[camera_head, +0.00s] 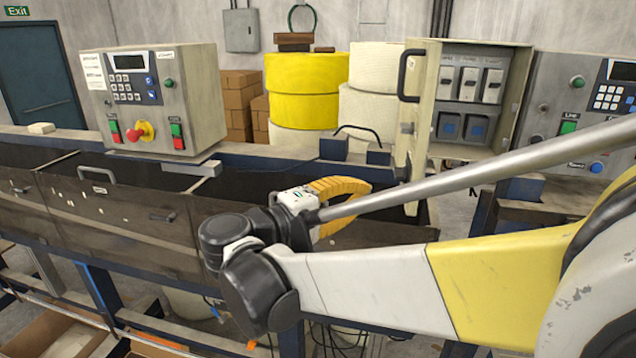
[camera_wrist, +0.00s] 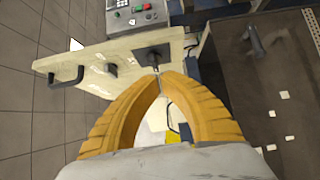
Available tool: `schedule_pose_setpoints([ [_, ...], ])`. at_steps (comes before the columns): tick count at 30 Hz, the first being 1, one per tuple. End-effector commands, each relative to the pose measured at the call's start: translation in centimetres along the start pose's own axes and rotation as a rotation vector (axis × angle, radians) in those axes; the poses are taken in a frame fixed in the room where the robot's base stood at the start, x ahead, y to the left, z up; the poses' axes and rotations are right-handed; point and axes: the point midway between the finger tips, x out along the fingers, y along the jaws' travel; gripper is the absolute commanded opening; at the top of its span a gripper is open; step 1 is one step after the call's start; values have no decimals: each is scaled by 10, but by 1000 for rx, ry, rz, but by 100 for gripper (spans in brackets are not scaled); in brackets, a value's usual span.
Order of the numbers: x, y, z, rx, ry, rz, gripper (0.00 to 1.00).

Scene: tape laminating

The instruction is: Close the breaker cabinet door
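The breaker cabinet (camera_head: 522,85) stands at the back right in the head view, with white breakers and blue switches inside. Its beige door (camera_head: 424,125) stands open at the cabinet's left side. A black handle (camera_head: 404,75) is on the door's upper part. My gripper (camera_head: 366,187) is below and left of the door, with its orange fingers together. In the wrist view, the fingertips of my gripper (camera_wrist: 161,76) meet with nothing visible between them. A beige panel with a black handle (camera_wrist: 66,78), which looks like the door, lies beyond them. I cannot tell whether they touch it.
A control box (camera_head: 150,100) with a red button stands at the left on the bench. Another control panel (camera_head: 580,110) stands right of the cabinet. A black bracket (camera_head: 357,148) rises from the bench left of the door. Yellow and white rolls (camera_head: 305,85) stand behind.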

Motion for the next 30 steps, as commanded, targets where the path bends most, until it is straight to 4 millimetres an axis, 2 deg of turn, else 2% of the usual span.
schedule_pose_setpoints([
  [4, 33, 2, 1, 0, -4, -1, 0],
  [10, 55, 1, 19, 0, -2, -1, 0],
  [15, 63, 1, 28, 0, 0, -1, 0],
  [30, 66, 0, 31, 0, 10, -1, 0],
])
